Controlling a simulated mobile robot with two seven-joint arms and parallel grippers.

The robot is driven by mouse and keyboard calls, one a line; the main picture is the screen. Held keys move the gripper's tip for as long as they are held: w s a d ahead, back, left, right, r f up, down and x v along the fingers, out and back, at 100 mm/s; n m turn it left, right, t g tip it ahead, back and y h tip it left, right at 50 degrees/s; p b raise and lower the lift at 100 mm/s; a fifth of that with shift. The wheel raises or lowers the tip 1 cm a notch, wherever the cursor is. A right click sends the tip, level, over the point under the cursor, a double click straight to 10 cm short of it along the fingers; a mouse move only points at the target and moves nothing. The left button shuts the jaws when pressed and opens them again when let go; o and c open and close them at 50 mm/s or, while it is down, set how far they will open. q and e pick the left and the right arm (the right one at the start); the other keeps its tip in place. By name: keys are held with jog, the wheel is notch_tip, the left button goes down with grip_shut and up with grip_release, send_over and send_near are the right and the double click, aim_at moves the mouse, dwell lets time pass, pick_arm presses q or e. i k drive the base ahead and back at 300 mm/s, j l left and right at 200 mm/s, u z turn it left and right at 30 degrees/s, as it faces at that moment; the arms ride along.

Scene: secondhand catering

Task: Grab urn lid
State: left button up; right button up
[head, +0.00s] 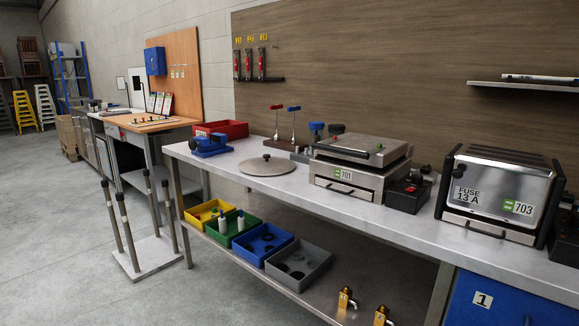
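A round, flat grey metal lid with a small dark knob in its middle, which looks like the urn lid (284,167), lies on the long workbench (240,177). It is in the left half of the bench top, near the front edge, with its knob upward. No urn is recognisable in view. Neither of my grippers shows in the head view.
A blue vice (209,146) and red tray (222,128) stand left of the lid. A silver press labelled 701 (350,182) is to its right, then a toaster labelled 703 (497,190). Coloured bins (264,243) and brass taps (346,299) sit on the lower shelf.

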aim_at(266, 165)
jog(key=i+j+z, duration=0.1)
jog(key=z, duration=0.7)
jog(key=i+j+z, duration=0.1)
jog(key=z, duration=0.3)
jog(key=j+z, duration=0.25)
jog(key=z, duration=0.2)
jog(key=j+z, duration=0.3)
jog(key=j, duration=0.25)
jog(key=j+z, duration=0.3)
jog(key=j, duration=0.3)
jog(key=k+j+z, duration=0.1)
jog(key=j+z, duration=0.15)
jog(key=j, duration=0.3)
jog(key=k+j+z, duration=0.15)
jog(key=j+z, duration=0.15)
jog(key=j, duration=0.25)
